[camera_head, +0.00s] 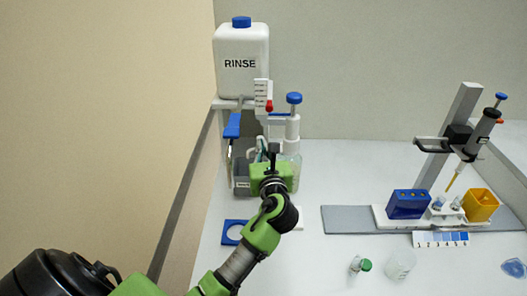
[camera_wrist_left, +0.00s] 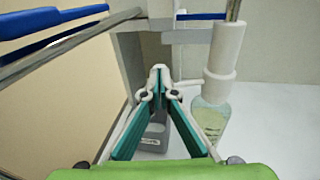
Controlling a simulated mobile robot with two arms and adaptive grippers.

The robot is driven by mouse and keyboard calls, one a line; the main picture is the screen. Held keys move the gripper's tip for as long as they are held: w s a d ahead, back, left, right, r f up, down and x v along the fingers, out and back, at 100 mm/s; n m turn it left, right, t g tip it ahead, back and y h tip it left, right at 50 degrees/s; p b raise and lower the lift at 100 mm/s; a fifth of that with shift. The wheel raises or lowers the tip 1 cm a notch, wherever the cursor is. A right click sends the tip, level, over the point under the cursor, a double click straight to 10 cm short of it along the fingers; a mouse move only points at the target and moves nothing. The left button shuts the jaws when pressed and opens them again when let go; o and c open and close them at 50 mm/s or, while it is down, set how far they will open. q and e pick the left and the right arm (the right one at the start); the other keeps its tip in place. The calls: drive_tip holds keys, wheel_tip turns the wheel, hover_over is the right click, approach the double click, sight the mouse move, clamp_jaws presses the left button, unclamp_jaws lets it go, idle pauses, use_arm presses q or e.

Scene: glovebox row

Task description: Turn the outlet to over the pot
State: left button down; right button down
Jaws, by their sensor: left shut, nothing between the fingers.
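My left gripper (camera_head: 270,150) reaches in from the lower left, in front of the rinse station. Its teal fingers meet at the tips in the left wrist view (camera_wrist_left: 160,72), shut and empty. A dispenser with a blue top (camera_head: 293,98) stands on a clear bottle (camera_head: 293,158) just right of the gripper; its white neck and bottle (camera_wrist_left: 210,115) show in the wrist view. A white arm near its top may be the outlet; its end is unclear. A grey labelled container (camera_head: 241,172), possibly the pot, stands behind the gripper, partly hidden, and shows between the fingers (camera_wrist_left: 154,138).
A white RINSE bottle (camera_head: 241,75) stands on a shelf above, with a blue lever (camera_head: 232,126) below. A blue-framed pad (camera_head: 229,239) lies in front. A pipette stand (camera_head: 452,130), blue box (camera_head: 407,204), yellow box (camera_head: 481,205), beaker (camera_head: 400,265) and green-capped vial (camera_head: 357,266) are right.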

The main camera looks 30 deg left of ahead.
idle(0.3)
use_arm(q)
drive_tip(key=shift+m+t+h, duration=0.6)
drive_tip(key=shift+m+h, duration=0.1)
drive_tip(key=shift+h, duration=0.2)
drive_tip(key=a+p, duration=0.1)
drive_tip(key=p, duration=0.1)
drive_tip(key=w+a+p, duration=0.1)
drive_tip(key=p, duration=0.1)
drive_tip(key=w+a+p, duration=0.1)
drive_tip(key=p, duration=0.1)
drive_tip(key=shift+a+r, duration=0.1)
drive_tip(key=shift+a, duration=0.25)
drive_tip(key=f+v, duration=0.1)
drive_tip(key=v, duration=1.1)
drive_tip(key=shift+r, duration=0.35)
